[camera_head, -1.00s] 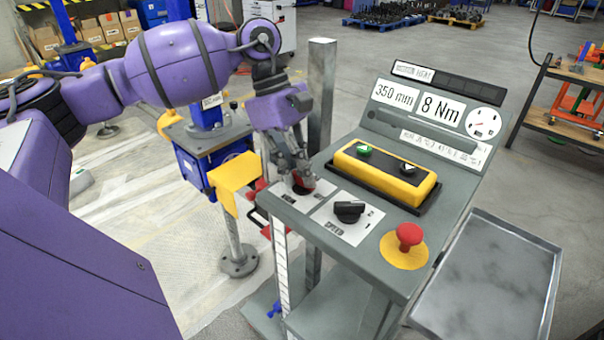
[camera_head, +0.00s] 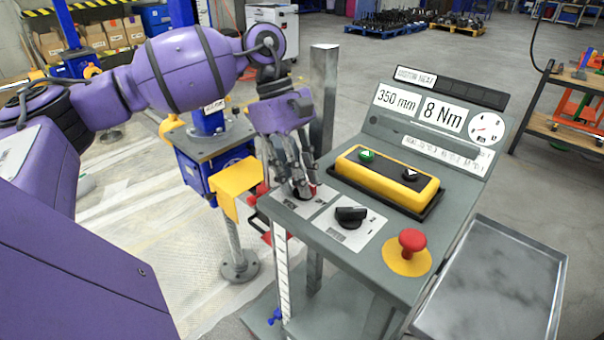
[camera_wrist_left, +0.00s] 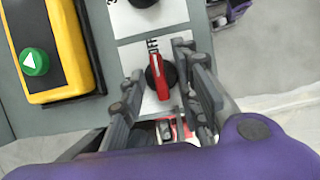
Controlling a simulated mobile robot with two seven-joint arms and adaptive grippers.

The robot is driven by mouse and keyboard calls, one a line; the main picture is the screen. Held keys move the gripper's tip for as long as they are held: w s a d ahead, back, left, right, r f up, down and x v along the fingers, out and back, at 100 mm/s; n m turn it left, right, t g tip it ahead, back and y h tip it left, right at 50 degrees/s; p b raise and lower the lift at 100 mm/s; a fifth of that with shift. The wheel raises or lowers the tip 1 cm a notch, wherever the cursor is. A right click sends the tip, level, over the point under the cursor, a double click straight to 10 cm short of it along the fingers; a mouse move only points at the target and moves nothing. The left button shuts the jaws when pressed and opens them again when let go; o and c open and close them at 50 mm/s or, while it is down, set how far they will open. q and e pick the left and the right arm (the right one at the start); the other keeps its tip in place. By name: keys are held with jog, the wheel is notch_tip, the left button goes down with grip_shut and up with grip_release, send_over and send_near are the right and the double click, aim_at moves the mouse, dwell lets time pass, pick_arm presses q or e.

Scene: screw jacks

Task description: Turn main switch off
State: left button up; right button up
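The main switch (camera_head: 304,194) is a round black knob with a red bar handle, on a white plate at the left corner of the grey control panel. In the left wrist view the knob (camera_wrist_left: 160,78) shows clearly, its red bar lying roughly along the line to the printed word OFF. My left gripper (camera_head: 302,188) reaches down over it. In the left wrist view the gripper's fingers (camera_wrist_left: 160,80) stand apart on both sides of the knob, with gaps visible, so it looks open. In the head view the fingers partly hide the knob. My right gripper is out of view.
A black speed knob (camera_head: 350,215), a red emergency button (camera_head: 411,241) and a yellow button box (camera_head: 386,178) sit close by on the panel. A metal post (camera_head: 323,110) stands just behind the gripper. A grey tray (camera_head: 490,285) is at the right.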

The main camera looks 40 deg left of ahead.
pick_arm(q)
jog(key=shift+a+r, duration=0.1)
jog(key=shift+r, duration=0.25)
jog(key=v, duration=1.1)
jog(key=shift+a, duration=0.1)
